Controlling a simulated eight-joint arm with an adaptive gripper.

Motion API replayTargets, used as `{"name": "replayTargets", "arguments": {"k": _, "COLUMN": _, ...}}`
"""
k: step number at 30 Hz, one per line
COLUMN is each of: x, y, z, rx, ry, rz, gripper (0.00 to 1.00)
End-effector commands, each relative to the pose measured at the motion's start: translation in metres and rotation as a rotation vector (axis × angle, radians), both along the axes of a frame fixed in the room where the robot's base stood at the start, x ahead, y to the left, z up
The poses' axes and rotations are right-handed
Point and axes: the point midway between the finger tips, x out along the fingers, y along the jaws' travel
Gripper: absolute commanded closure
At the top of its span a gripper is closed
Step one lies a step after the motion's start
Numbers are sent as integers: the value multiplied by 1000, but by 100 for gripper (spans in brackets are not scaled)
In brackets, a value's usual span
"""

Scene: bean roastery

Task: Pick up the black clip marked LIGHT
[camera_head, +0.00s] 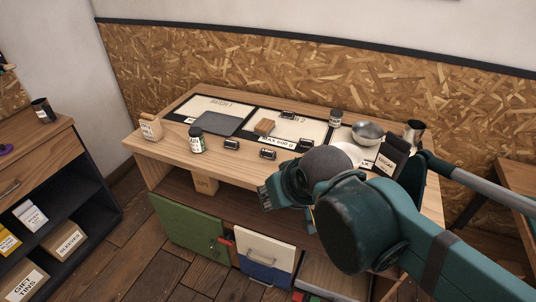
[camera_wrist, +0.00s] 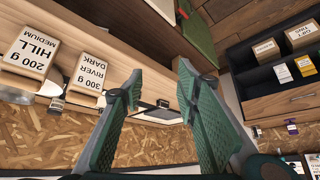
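My gripper (camera_head: 267,196) is in front of the bench edge, apart from the clips. In the wrist view my gripper (camera_wrist: 160,82) has its two green fingers spread with nothing between them.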

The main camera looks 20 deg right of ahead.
Motion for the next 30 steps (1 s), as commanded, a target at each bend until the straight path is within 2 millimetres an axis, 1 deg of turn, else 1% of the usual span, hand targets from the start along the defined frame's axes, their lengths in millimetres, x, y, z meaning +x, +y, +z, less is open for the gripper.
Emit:
{"name": "replayTargets", "arguments": {"k": 8, "x": 21, "y": -4, "z": 18, "rx": 79, "ry": 38, "rz": -126, "gripper": 68}}
{"name": "replayTargets", "arguments": {"k": 18, "x": 57, "y": -12, "z": 39, "rx": 215, "ry": 107, "rz": -366, "gripper": 68}}
{"name": "replayTargets", "arguments": {"k": 30, "x": 103, "y": -23, "z": 54, "rx": 355, "ry": 181, "rz": -662, "gripper": 68}}
